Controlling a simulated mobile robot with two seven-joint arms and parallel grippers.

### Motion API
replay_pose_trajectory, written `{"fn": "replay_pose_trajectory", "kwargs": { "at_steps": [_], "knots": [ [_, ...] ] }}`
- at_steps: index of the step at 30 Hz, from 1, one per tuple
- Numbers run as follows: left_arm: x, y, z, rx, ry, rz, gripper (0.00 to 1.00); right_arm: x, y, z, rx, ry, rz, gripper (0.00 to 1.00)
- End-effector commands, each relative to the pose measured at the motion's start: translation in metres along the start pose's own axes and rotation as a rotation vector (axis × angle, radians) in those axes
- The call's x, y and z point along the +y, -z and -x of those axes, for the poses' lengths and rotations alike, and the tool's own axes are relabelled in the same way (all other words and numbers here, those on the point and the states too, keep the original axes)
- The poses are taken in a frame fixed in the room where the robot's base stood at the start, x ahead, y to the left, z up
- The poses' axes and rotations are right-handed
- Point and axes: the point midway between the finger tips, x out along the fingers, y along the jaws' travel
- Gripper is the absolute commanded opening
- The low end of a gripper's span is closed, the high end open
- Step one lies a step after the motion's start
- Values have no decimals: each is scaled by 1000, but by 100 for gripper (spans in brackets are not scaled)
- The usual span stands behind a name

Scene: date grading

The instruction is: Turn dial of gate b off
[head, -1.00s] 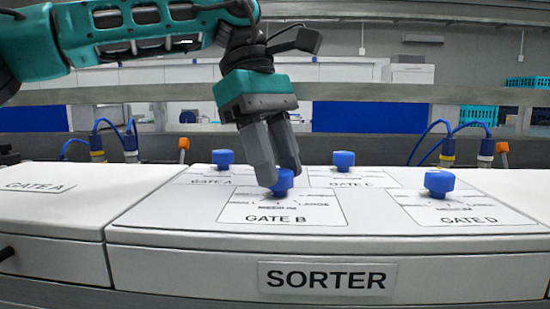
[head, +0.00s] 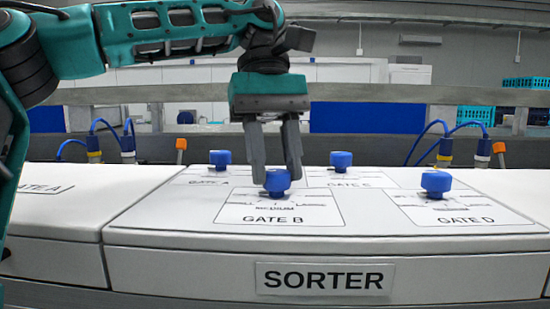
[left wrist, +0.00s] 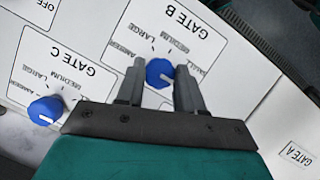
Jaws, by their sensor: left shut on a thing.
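The gate B dial (head: 277,183) is a blue knob on a white plate marked GATE B (head: 278,212) on top of the sorter. My left gripper (head: 276,172) points down at it, with its grey fingers on either side, shut on the knob. In the left wrist view, the dial (left wrist: 160,73) sits between the fingertips. Its white pointer mark faces the lower right of that view, toward the small end of the scale. The large and medium labels show; an off label on this plate cannot be made out. My right gripper is not in view.
Blue dials of gate A (head: 220,158), gate C (head: 341,160) and gate D (head: 436,183) stand around it on the sorter (head: 180,253). Blue cables (head: 425,137) and a rail lie behind.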

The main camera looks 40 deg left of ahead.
Motion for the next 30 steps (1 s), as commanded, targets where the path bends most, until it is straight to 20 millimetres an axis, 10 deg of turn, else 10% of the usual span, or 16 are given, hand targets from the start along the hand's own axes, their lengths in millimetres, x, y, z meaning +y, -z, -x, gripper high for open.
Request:
{"fn": "replay_pose_trajectory", "kwargs": {
  "at_steps": [10, 11, 18, 30],
  "knots": [
    [0, 0, 1, 3, -1, -2, 6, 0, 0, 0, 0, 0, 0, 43],
    [0, 0, 1, 3, -2, -2, 38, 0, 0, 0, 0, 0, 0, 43],
    [0, 0, 1, 2, -1, -1, 61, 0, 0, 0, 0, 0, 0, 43],
    [1, 0, 9, 2, -2, 0, 62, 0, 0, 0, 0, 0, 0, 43]
  ]
}}
